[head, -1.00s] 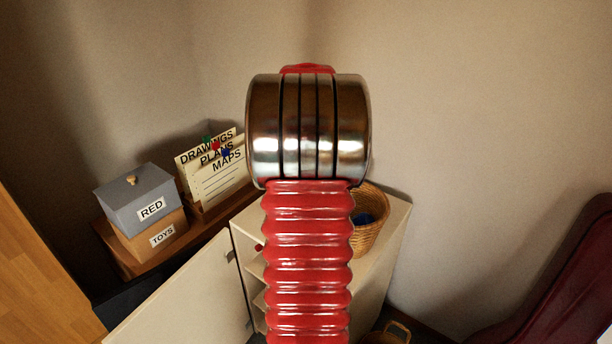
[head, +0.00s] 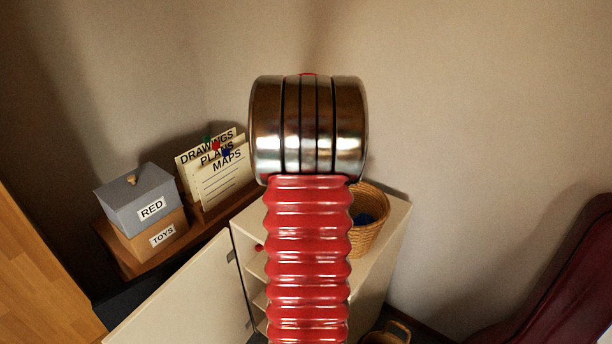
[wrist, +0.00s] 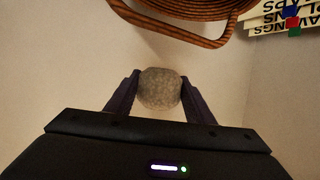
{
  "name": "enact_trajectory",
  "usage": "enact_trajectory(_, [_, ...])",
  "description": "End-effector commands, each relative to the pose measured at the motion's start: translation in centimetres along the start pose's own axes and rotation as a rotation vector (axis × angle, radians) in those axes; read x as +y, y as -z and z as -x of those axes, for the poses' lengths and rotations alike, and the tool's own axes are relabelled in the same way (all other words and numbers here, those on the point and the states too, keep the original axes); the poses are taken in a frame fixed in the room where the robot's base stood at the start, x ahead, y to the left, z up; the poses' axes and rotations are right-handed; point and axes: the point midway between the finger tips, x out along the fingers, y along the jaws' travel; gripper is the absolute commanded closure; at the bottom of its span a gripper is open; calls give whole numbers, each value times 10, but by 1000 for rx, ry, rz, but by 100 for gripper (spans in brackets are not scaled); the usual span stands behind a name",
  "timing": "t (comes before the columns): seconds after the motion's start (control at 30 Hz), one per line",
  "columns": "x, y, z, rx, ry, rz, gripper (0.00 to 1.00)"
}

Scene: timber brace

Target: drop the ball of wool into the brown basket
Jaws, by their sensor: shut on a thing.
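My gripper (wrist: 159,95) is shut on the ball of wool (wrist: 160,88), a grey, speckled ball between two dark fingers in the wrist view. A brown woven basket (wrist: 190,8) shows at the top edge of that view, apart from the ball; only its rim and a curved strip show. In the head view, a brown wicker basket (head: 373,238) with something blue inside stands on the cream cabinet, partly hidden by my arm. My gripper and the ball are hidden there behind my arm.
The cream cabinet (head: 386,262) has an open door (head: 190,300) and shelves with a small red thing. A second basket (head: 388,337) sits low beside it. Labelled boxes (head: 133,205) and a card file (head: 220,180) stand left. A dark red form (head: 560,290) is at right.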

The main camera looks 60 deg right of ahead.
Motion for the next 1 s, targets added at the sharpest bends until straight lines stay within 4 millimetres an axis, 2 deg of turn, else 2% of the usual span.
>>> enact_trajectory(0.23, [0, -14, -6, -1, -1, 1, 74])
enact_trajectory(0.63, [0, -17, -7, 0, 0, -1, 74])
enact_trajectory(0.67, [0, -16, -7, 0, 0, -1, 50])
enact_trajectory(0.93, [0, -16, -7, 0, 0, -1, 31])
enact_trajectory(1.0, [0, -17, -7, 0, 0, -1, 30])
